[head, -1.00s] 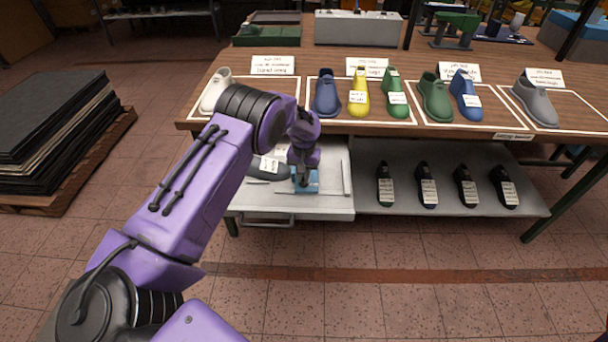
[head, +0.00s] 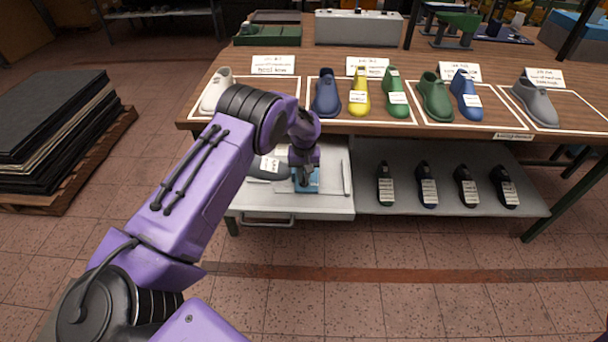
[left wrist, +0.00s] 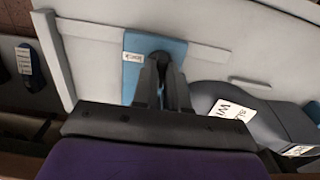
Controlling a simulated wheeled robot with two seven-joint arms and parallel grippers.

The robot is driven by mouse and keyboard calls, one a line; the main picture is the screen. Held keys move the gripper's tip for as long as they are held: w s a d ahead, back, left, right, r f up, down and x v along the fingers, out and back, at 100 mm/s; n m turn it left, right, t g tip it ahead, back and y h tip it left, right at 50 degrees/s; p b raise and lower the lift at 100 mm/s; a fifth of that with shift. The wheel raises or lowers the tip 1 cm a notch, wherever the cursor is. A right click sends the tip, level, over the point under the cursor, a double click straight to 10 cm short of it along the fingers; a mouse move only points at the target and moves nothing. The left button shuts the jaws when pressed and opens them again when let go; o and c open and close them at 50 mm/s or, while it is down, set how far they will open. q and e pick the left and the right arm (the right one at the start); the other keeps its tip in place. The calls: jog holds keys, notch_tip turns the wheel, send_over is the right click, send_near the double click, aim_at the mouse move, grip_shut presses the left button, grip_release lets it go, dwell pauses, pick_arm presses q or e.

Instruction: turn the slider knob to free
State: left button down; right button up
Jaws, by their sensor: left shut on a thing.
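A blue slider block (head: 307,182) lies in the open grey drawer below the table; it also shows in the left wrist view (left wrist: 133,70) with a small white label. A dark round knob (left wrist: 160,59) sits on the block. My left gripper (head: 305,175) points down over the block. In the left wrist view its two fingers (left wrist: 161,75) are closed around the knob. The fingers hide part of the knob, and the label is too small to read. My right gripper is not in view.
A dark grey shoe last (left wrist: 240,110) with white labels lies in the drawer (head: 335,206) beside the block. Thin raised strips flank the block. Colored lasts stand on the tabletop (head: 300,118) above; several dark lasts lie on the shelf (head: 445,205) to the right.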

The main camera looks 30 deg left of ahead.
aim_at(304, 177)
pick_arm(q)
jog(key=c, duration=1.2)
grip_release()
jog(key=shift+s+f, duration=0.15)
jog(key=shift+f, duration=0.1)
jog(key=shift+o, duration=0.2)
jog(key=shift+w, duration=0.2)
notch_tip(304, 177, up, 10)
jog(key=b, duration=0.2)
jog(key=shift+r, duration=0.25)
jog(key=shift+a, duration=0.1)
